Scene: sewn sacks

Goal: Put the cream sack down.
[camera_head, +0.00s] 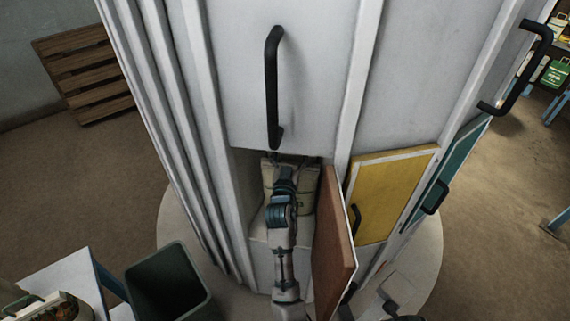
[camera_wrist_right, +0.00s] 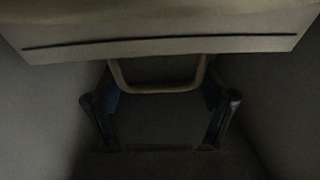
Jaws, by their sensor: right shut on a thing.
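The cream sack (camera_head: 269,174) stands inside the open low compartment of the white round cabinet. My right gripper (camera_head: 285,182) reaches in from the front and is shut on the sack's handle, covering the sack's middle. In the right wrist view the sack (camera_wrist_right: 160,30) fills the top, with a dark seam line across it. Its pale loop handle (camera_wrist_right: 157,89) lies between the fingers of my right gripper (camera_wrist_right: 160,112). I cannot tell whether the sack's underside touches the compartment floor (camera_head: 262,233). My left gripper is not in view.
The red-brown door (camera_head: 334,248) hangs open just right of my arm. A yellow door (camera_head: 388,190) and a teal door (camera_head: 452,172) are further right. A dark green bin (camera_head: 170,285) and a white table (camera_head: 62,275) stand at lower left. A wooden pallet (camera_head: 82,72) leans behind.

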